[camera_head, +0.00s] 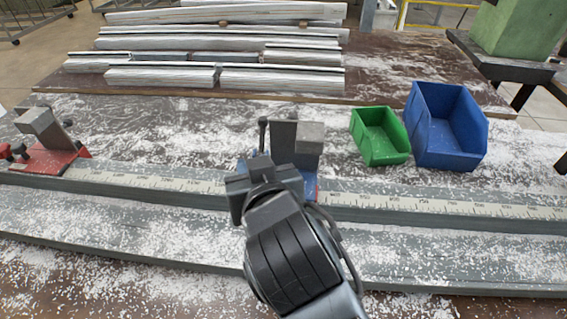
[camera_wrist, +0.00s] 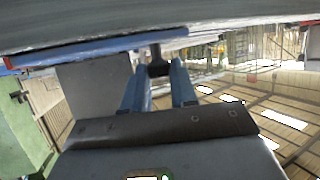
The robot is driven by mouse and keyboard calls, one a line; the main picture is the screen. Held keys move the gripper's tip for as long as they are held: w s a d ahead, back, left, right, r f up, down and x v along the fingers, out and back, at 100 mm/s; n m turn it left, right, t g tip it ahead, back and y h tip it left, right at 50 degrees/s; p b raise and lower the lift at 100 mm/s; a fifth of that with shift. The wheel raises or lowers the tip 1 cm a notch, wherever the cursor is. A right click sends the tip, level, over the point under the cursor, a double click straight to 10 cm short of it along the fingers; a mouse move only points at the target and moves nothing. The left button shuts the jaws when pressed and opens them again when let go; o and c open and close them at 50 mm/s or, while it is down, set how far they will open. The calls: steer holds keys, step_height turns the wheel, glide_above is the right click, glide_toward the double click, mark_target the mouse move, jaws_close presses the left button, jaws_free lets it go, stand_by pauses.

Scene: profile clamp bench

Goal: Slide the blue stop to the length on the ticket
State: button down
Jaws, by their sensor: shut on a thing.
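The blue stop (camera_head: 310,187) sits on the rail with the scale (camera_head: 440,207), near the middle of the bench. It has a blue base, an upright grey block and a dark lever with a round knob. My gripper (camera_head: 262,170) is at its front left side and hides part of the base. In the wrist view the blue base (camera_wrist: 105,49) lies along the top, and my gripper's fingers (camera_wrist: 160,72) are shut on a dark handle part of the stop. The scale reading at the stop is hidden. I see no ticket.
A red clamp (camera_head: 45,160) with a grey block stands at the rail's left end. Green (camera_head: 382,148) and blue (camera_head: 440,150) bins stand behind the rail at right. Metal profiles (camera_head: 210,75) lie at the back. White shavings cover the bench. The rail right of the stop looks free.

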steer(key=a, duration=0.3)
steer(key=w+a, duration=0.1)
steer(key=a, duration=0.3)
steer(key=w+a, duration=0.1)
steer(key=a, duration=0.2)
steer(key=shift+a, duration=0.2)
steer(key=c, duration=1.2)
jaws_free()
steer(key=shift+s, duration=0.1)
steer(key=b+v, duration=0.1)
steer(key=v, duration=0.6)
steer(key=shift+s+d+r, duration=0.15)
steer(key=shift+s, duration=0.15)
steer(key=shift+s, duration=0.1)
